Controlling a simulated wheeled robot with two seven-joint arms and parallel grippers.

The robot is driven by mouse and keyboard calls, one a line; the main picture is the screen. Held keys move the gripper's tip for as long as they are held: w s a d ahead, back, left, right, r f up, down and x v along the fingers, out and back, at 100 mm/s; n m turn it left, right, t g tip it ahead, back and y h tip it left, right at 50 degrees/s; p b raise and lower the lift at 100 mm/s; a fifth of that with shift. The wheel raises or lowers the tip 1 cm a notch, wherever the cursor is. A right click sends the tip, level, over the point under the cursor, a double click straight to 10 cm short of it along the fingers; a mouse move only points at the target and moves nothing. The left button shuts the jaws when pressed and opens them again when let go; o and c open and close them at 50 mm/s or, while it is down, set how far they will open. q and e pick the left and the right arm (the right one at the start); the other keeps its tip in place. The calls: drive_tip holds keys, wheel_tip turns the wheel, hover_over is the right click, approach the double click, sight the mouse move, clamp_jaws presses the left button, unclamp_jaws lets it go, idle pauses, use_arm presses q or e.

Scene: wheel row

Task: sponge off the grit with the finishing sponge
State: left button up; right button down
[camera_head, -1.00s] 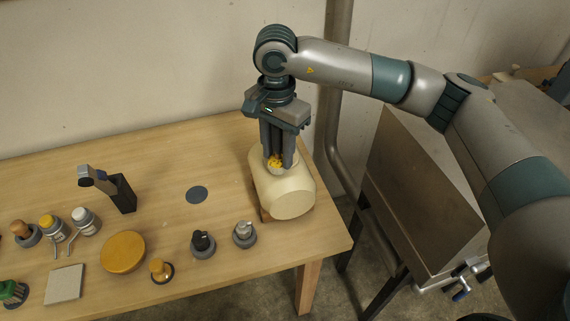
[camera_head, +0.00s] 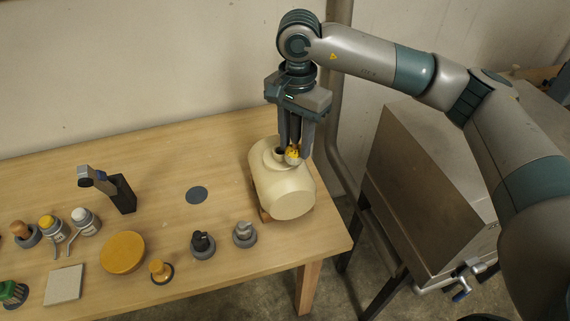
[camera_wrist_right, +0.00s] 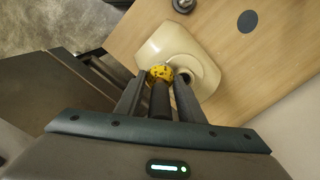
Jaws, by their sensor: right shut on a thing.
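My right gripper (camera_head: 293,148) points down, shut on a small yellow sponge (camera_head: 294,155) with dark specks. The sponge also shows between the fingertips in the right wrist view (camera_wrist_right: 160,73). A cream, rounded pot (camera_head: 283,187) lies on its side at the table's right end, its short round neck facing up. It also shows in the right wrist view (camera_wrist_right: 163,45). The sponge is at the right of the neck, by the pot's far right shoulder. I cannot tell whether it touches the surface. No grit can be made out. My left gripper is not in view.
The wooden table (camera_head: 165,160) holds a grey disc (camera_head: 197,194), two knob-topped holders (camera_head: 202,245), a round tan pad (camera_head: 122,252), a black stand (camera_head: 122,194), bottles (camera_head: 85,220) and a pale square tile (camera_head: 64,285). A metal cabinet (camera_head: 425,190) stands right of the table.

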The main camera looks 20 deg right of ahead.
drive_tip(key=shift+r, duration=0.1)
idle(0.4)
drive_tip(key=shift+r+p, duration=0.6)
drive_tip(key=shift+r, duration=1.85)
drive_tip(key=shift+a, duration=0.1)
